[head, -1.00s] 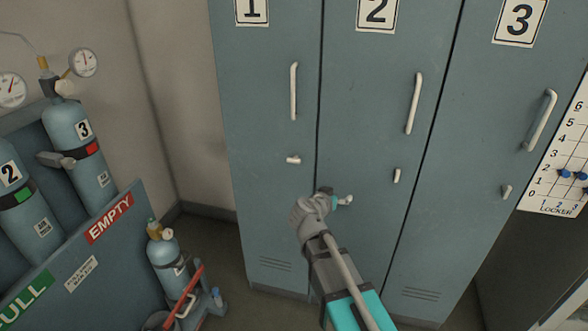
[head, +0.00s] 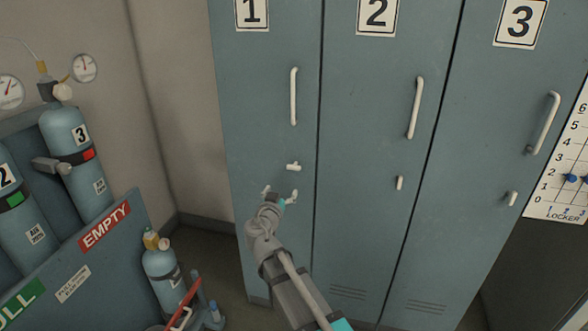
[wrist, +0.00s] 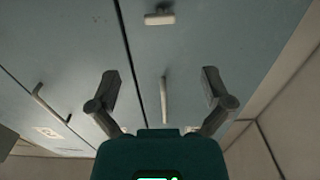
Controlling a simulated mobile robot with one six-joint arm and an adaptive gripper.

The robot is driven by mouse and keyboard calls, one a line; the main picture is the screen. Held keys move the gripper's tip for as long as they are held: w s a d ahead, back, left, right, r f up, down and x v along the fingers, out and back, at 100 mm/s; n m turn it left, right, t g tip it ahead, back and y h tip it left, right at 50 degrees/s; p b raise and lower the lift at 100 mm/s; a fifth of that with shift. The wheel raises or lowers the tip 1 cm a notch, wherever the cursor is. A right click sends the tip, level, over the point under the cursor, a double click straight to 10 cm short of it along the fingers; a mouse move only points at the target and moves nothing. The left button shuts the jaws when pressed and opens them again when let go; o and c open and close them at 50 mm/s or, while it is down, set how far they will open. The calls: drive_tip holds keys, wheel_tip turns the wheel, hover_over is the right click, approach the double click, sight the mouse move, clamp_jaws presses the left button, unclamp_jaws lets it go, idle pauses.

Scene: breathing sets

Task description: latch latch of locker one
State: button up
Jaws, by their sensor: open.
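Locker one (head: 255,110) is at the left of the row, and its door looks closed. Its latch (head: 293,167) is a small pale lever lying roughly horizontal, below the long door handle (head: 293,97). My gripper (head: 280,193) is open and empty, just below the latch in the head view, its fingers pointing toward the door. In the wrist view, which is turned upside down, the latch (wrist: 159,18) is at the top, beyond the fingers and not between them. The handle (wrist: 163,100) shows between the two fingers.
Locker two (head: 365,120) and locker three (head: 480,110) stand to the right, their latches upright. At the left are gas cylinders (head: 67,135) in a rack and a small cylinder (head: 162,268) on the floor. A chart (head: 562,180) hangs at the right.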

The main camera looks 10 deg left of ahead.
sight(293, 169)
drive_tip(key=w, duration=1.3)
drive_tip(key=shift+w+d, duration=0.1)
drive_tip(key=shift+w, duration=0.3)
drive_tip(key=c, duration=1.1)
